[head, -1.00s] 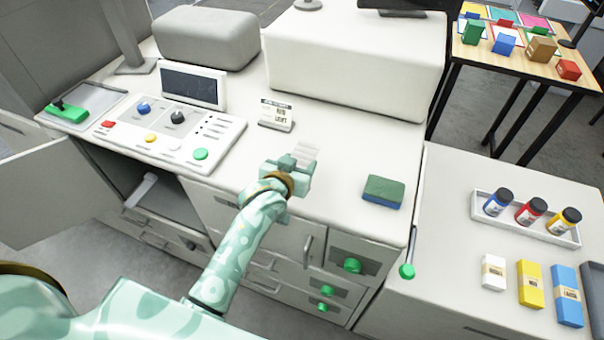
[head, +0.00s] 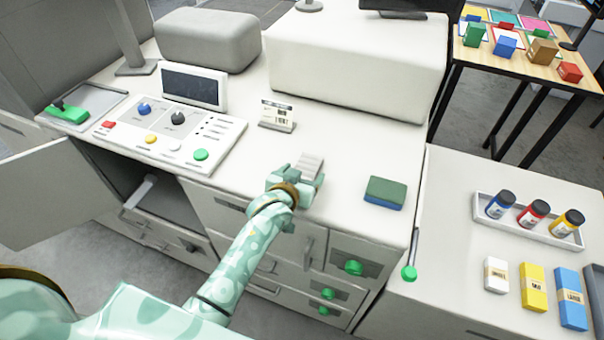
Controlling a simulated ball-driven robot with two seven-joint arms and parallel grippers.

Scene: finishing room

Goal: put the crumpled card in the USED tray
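A small pale, ridged piece that looks like the crumpled card (head: 311,165) shows at the tip of my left gripper (head: 305,177), above the white worktop. The gripper's mint fingers lie on either side of it and appear shut on it; they hide its lower part. I can read no USED label on any tray. My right gripper is not in view.
A control panel (head: 185,141) with knobs, a small label stand (head: 277,115) and a green-blue sponge (head: 385,193) stand on the worktop (head: 345,150). A white tray (head: 484,213) of bottles is on the right bench. An open cabinet door (head: 50,195) juts out at left.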

